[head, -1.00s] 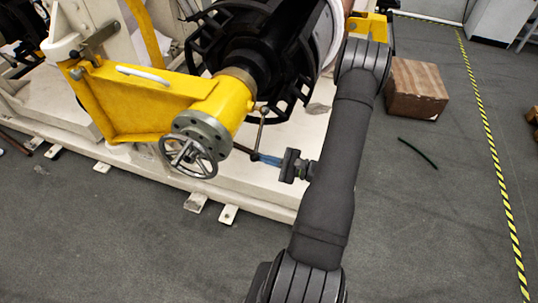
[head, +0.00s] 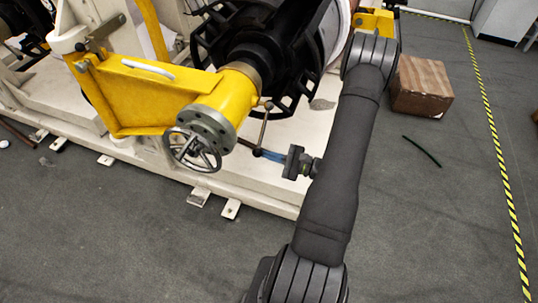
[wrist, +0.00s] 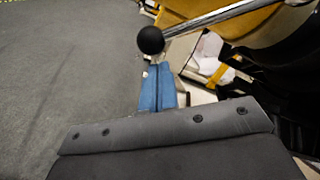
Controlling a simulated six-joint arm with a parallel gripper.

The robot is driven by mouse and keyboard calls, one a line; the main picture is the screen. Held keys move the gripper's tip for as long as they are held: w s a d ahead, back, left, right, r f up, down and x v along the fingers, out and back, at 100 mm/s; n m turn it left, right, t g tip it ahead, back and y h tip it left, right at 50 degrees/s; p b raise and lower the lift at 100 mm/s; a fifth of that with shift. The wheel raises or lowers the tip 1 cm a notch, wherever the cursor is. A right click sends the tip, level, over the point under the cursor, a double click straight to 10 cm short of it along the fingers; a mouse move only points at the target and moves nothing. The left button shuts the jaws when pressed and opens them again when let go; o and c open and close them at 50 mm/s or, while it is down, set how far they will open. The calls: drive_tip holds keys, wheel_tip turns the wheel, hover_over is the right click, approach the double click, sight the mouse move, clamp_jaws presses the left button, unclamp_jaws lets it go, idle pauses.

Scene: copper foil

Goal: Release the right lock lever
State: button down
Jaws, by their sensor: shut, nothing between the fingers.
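The right lock lever (head: 263,128) is a thin metal rod beside the yellow cylinder (head: 225,92), with a dark ball knob at its lower end. In the wrist view the black ball knob (wrist: 150,40) lies just past my fingertips, and its rod runs to the upper right. My gripper (head: 264,155) has blue fingers. They are shut together and empty, pointing at the knob in the wrist view (wrist: 156,68). The fingertips are very near the knob; I cannot tell if they touch it.
A handwheel (head: 192,150) sticks out at the front of the yellow cylinder, left of the lever. The dark reel (head: 265,45) is behind it, over the white base frame (head: 275,195). A cardboard box (head: 422,86) stands on the floor at right. The front floor is clear.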

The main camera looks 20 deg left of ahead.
drive_tip(key=w+d+f, duration=0.2)
drive_tip(key=d+f, duration=0.1)
drive_tip(key=d, duration=0.7)
drive_tip(key=shift+w+d, duration=0.25)
drive_tip(key=shift+d, duration=0.05)
drive_tip(key=s+a+r, duration=0.3)
drive_tip(key=a, duration=0.7)
drive_tip(key=shift+a+r, duration=0.2)
drive_tip(key=shift+a, duration=0.15)
